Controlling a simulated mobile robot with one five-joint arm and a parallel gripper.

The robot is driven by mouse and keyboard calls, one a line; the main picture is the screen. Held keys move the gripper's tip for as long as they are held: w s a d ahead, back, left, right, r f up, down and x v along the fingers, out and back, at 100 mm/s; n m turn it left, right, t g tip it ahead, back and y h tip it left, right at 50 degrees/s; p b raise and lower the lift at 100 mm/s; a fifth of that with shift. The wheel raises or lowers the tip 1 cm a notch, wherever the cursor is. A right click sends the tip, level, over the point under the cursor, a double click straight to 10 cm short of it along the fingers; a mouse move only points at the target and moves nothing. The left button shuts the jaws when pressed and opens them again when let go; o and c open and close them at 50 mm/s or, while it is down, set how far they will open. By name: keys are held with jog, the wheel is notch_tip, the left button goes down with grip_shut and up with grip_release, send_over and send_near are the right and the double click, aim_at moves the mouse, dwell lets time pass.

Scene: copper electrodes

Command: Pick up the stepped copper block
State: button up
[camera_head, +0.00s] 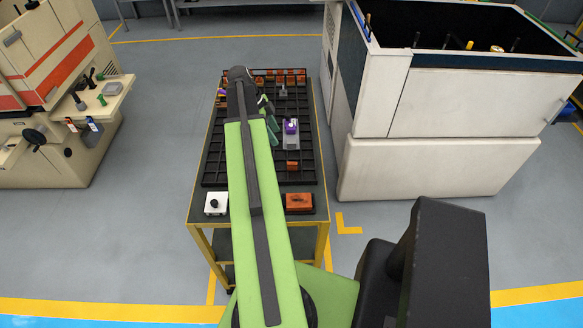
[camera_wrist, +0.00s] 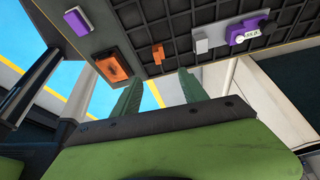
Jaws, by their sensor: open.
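A small copper-coloured block (camera_head: 292,165) sits in the near part of the black grid rack (camera_head: 310,150). It also seems to show in the wrist view (camera_wrist: 157,53); its steps are too small to make out for sure. More copper pieces (camera_head: 290,76) stand in a row at the rack's far end, partly hidden by my arm. My gripper (camera_head: 270,124) is above the rack, left of the purple-topped piece. In the wrist view its two green fingers (camera_wrist: 161,76) are apart with nothing between them.
A purple-topped grey piece (camera_head: 291,128) stands in the rack. A large white machine (camera_head: 440,130) stands close on the right.

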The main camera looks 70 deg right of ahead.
jog(key=b, duration=1)
send_near(293, 162)
jog(key=x, duration=0.2)
jog(key=w+x, duration=0.1)
jog(key=x, duration=0.1)
jog(key=shift+s+f, duration=0.1)
jog(key=shift+f, duration=0.25)
jog(key=shift+s+f, duration=0.2)
jog(key=shift+f, duration=0.1)
jog(key=shift+s+d, duration=0.1)
jog(key=b+x, duration=0.5)
jog(key=shift+s, duration=0.3)
jog(key=shift+r, duration=0.15)
grip_shut()
